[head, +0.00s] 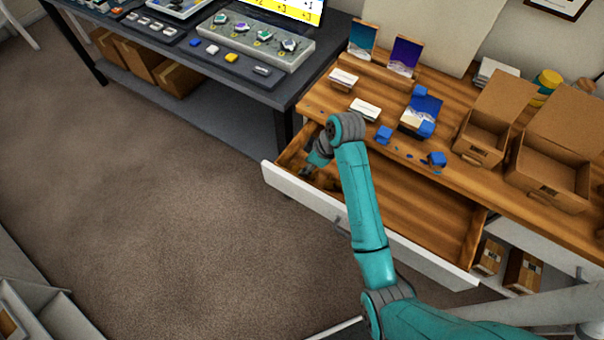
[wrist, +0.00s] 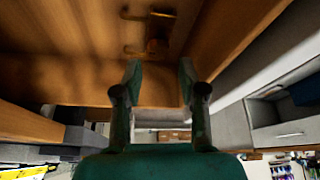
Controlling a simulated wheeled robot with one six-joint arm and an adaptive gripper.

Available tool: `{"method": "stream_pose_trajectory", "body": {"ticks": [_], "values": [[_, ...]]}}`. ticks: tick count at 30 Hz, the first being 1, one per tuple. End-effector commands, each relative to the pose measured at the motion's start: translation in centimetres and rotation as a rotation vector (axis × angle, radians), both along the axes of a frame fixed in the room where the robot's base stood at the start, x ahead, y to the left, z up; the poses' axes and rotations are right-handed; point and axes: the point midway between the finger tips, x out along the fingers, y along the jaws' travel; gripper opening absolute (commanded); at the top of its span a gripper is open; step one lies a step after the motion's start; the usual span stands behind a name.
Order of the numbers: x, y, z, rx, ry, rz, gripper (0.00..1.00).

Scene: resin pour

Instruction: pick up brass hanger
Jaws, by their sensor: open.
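A brass hanger (wrist: 160,16) lies on the wooden floor of the open drawer, at the top of the wrist view. It looks like thin bent golden metal with hooked ends; its exact outline is dark and hard to make out. My gripper (wrist: 161,72) is open and empty, its two fingers apart and pointing toward the hanger, with a gap between. In the head view my gripper (head: 306,172) reaches down into the left end of the drawer (head: 424,210), and my arm hides part of the drawer. The hanger cannot be made out clearly there.
The drawer's white front (head: 305,191) and wooden sides stand close around my gripper. The wooden worktop (head: 460,177) above holds cardboard boxes (head: 485,132), blue blocks (head: 384,134) and small pictures. A dark table (head: 262,95) stands at left. The carpet in front is clear.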

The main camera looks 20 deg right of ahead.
Motion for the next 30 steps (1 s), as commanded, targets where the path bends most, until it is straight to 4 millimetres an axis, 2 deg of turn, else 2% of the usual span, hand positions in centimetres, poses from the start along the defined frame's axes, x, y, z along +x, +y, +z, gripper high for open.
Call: {"method": "stream_pose_trajectory", "body": {"ticks": [3,9,18,23,30], "values": [[0.5,0.4,-1.7,0.000,0.003,0.001,0.41],[1.1,0.9,-3.8,-0.001,0.002,0.000,0.41],[1.3,1.0,-4.1,0.000,0.000,0.000,0.41],[1.2,1.0,-4.1,-0.001,0.001,0.000,0.01],[1.2,1.0,-4.1,-0.001,0.001,0.000,0.00]]}}
